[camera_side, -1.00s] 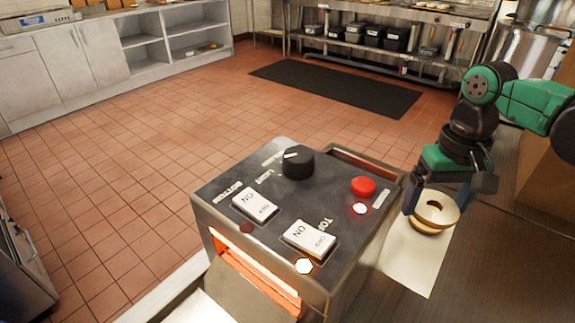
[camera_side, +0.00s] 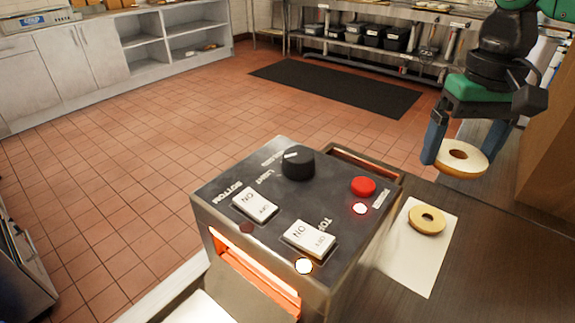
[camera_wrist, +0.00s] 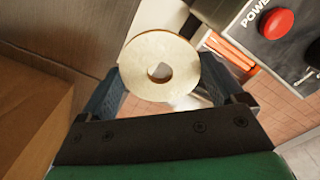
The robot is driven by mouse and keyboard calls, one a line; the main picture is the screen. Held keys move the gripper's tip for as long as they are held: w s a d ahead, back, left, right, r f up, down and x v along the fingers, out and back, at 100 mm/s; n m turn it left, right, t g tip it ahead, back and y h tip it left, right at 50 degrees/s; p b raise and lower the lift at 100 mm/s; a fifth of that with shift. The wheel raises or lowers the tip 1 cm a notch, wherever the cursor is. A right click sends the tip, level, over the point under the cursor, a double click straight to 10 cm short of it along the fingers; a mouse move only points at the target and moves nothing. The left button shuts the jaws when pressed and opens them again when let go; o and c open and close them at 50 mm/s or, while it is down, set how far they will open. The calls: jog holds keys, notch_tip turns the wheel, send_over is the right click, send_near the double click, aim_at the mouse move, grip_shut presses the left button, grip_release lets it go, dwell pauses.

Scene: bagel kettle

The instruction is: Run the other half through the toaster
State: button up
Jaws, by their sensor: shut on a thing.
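My gripper (camera_side: 460,160) is shut on a bagel half (camera_side: 463,159), holding it flat in the air above the counter, right of the toaster. The held half's pale cut face is up and its hole shows in the wrist view (camera_wrist: 158,55). Another bagel half (camera_side: 427,220) lies on a white paper sheet (camera_side: 411,267) beside the toaster. The toaster (camera_side: 338,180) has a dark control top with a black knob, two white switches and a red button. Its front opening (camera_side: 255,278) glows orange, and a white lamp and a red lamp are lit.
The steel counter (camera_side: 490,260) is clear right of the paper. A cardboard-brown box (camera_side: 550,165) stands at the right edge, close to my gripper; it also shows in the wrist view (camera_wrist: 25,110). The floor with a dark mat lies beyond the counter.

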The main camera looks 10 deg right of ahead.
jog(key=w+a+f+m, duration=0.1)
jog(key=w+a+m, duration=0.1)
jog(key=w, duration=0.1)
jog(key=w+a+f+m, duration=0.2)
jog(key=w+a+m, duration=0.1)
jog(key=w, duration=0.1)
jog(key=w+a+f+m, duration=0.2)
jog(key=w+m, duration=0.1)
jog(key=w, duration=0.1)
jog(key=shift+w+a, duration=0.1)
jog(key=shift+a, duration=0.3)
jog(key=shift+w+a+f+m, duration=0.2)
jog(key=shift+w+f+m, duration=0.05)
jog(key=shift+f+m, duration=0.3)
jog(key=shift+f, duration=2.45)
jog(key=o, duration=0.9)
